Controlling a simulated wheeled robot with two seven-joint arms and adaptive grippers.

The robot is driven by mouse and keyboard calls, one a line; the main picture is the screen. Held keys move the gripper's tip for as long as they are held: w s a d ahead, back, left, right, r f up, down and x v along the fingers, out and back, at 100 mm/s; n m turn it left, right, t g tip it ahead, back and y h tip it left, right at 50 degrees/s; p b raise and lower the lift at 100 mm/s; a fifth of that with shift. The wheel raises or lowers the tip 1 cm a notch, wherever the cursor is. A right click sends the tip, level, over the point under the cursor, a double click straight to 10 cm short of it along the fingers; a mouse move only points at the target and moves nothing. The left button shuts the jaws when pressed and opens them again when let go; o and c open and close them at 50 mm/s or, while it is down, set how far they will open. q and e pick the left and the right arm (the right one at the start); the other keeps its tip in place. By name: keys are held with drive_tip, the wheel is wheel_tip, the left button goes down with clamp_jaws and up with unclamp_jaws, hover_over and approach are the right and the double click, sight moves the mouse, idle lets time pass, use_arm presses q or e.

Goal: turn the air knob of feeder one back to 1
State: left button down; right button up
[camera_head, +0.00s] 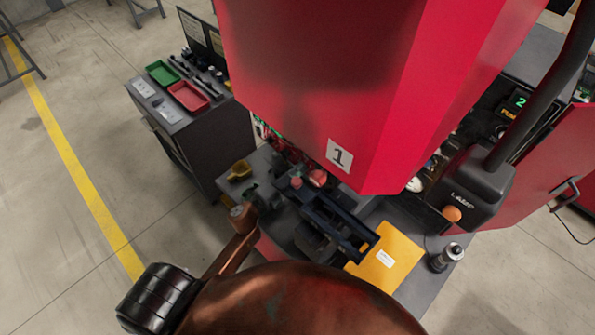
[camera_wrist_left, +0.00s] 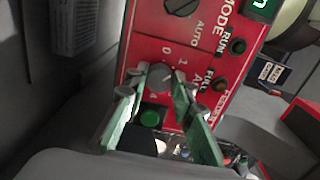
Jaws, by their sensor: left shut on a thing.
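The air knob (camera_wrist_left: 160,77) of feeder one is a grey round knob on a red control panel (camera_wrist_left: 208,62), with white numerals around it. It shows in the left wrist view. My left gripper (camera_wrist_left: 157,90) has green fingers on both sides of the knob and is shut on it. The knob's pointer is too small to read surely. In the head view, feeder one is the large red housing (camera_head: 315,85) with a white "1" label (camera_head: 340,156). The knob cannot be made out in the head view. My right gripper is not in view.
In the head view, a grey cabinet with a green tray (camera_head: 162,73) and a red tray (camera_head: 188,96) stands left. A yellow sheet (camera_head: 385,258) lies on the deck. Floor is clear at left.

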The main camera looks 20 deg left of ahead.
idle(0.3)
use_arm(q)
drive_tip(key=c, duration=1.6)
unclamp_jaws()
drive_tip(key=v, duration=1.2)
